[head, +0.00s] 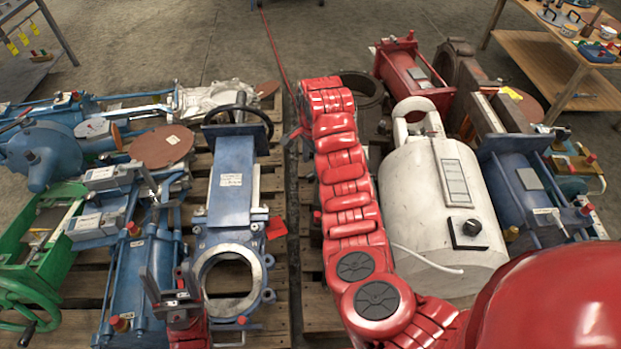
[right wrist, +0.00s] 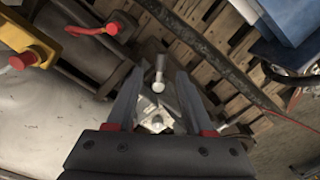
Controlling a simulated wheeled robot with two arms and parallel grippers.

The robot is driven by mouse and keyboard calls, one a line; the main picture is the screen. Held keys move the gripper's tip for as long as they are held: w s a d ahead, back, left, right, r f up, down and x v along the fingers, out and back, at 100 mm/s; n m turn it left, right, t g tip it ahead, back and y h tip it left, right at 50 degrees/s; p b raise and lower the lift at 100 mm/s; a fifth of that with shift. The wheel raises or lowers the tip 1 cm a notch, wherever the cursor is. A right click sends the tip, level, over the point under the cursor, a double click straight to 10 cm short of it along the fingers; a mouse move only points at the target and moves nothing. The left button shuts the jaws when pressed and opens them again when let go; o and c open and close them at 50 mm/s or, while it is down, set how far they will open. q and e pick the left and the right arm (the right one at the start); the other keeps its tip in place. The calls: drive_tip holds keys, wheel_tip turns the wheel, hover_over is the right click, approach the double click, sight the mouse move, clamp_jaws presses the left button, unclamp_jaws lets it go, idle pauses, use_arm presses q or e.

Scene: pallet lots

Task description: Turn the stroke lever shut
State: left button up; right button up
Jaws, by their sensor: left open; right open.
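In the right wrist view, a short pale metal lever with a rounded end (right wrist: 158,80) stands on a bright metal fitting (right wrist: 155,122). It looks like the stroke lever, but I cannot be sure. My right gripper (right wrist: 158,75) is open, with its fingers on either side of the lever; I see no clear contact. In the head view my red right arm hides this spot, and the right gripper is mostly covered. My left gripper (head: 168,280) is open and empty, low in front of the blue cylinder (head: 133,262) on the left pallet.
A blue gate valve with a black handwheel (head: 229,185) lies left of my right arm. A white cylinder (head: 440,200) and blue actuator (head: 520,185) lie to its right. A green frame (head: 45,225) is at the far left. A wooden bench (head: 545,65) stands back right; open floor lies behind.

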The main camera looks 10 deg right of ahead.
sight(311, 174)
wheel_tip(311, 174, down, 4)
drive_tip(key=shift+w+f+b, duration=0.1)
drive_tip(key=shift+f+b, duration=0.05)
drive_tip(key=shift+b, duration=0.45)
clamp_jaws()
